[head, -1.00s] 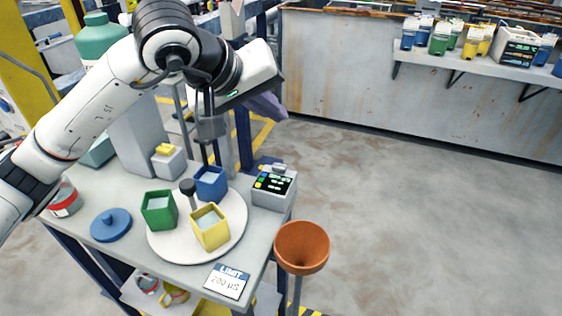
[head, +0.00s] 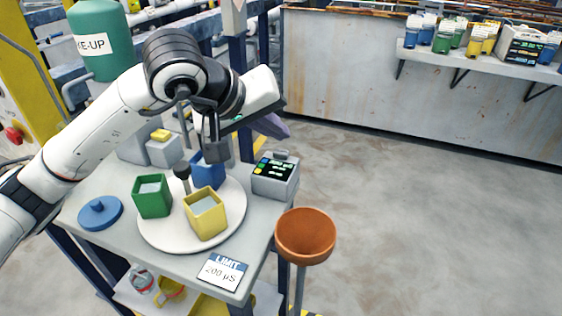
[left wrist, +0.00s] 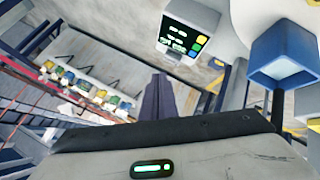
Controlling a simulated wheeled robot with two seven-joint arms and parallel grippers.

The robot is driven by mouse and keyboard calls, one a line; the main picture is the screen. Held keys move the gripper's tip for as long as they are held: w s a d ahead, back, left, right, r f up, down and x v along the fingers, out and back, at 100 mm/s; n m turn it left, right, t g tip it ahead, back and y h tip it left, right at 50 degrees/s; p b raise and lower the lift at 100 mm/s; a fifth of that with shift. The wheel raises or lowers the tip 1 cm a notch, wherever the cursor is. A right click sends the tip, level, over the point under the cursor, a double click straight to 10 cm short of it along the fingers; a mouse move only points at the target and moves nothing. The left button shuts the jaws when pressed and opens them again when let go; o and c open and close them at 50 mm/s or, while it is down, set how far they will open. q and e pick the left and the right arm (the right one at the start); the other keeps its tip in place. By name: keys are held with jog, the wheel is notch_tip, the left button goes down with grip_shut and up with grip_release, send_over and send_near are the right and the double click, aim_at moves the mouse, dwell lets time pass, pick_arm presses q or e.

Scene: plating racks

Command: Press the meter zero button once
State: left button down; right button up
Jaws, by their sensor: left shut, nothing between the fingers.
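The meter (head: 275,177) is a small grey box with a dark face and lit green readouts, at the right back edge of the bench. Blue, yellow and green buttons line one side of its face; their labels are too small to read. The meter (left wrist: 188,32) also shows at the top of the left wrist view, clear of the fingers. My left gripper (head: 274,126) has purple-grey fingers, shut and empty. It is in the air above and behind the meter, apart from it. The fingers also show in the left wrist view (left wrist: 157,98). My right gripper is not in view.
A white round plate (head: 160,236) holds green (head: 152,197), yellow (head: 205,214) and blue (head: 206,172) square cups. An orange funnel (head: 305,238) stands by the bench's right edge. A limit card (head: 222,271) lies at the front. Open floor is at right.

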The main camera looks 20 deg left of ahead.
pick_arm(q)
jog(key=shift+f, duration=0.45)
jog(key=shift+f, duration=0.1)
dwell(1.6)
jog(key=shift+f+b, duration=0.35)
jog(key=shift+b, duration=0.4)
jog(key=shift+f+b, duration=0.55)
jog(key=shift+b, duration=0.05)
dwell(0.3)
dwell(0.4)
jog(key=shift+r+p, duration=0.55)
jog(key=shift+r, duration=0.4)
jog(key=shift+r, duration=0.1)
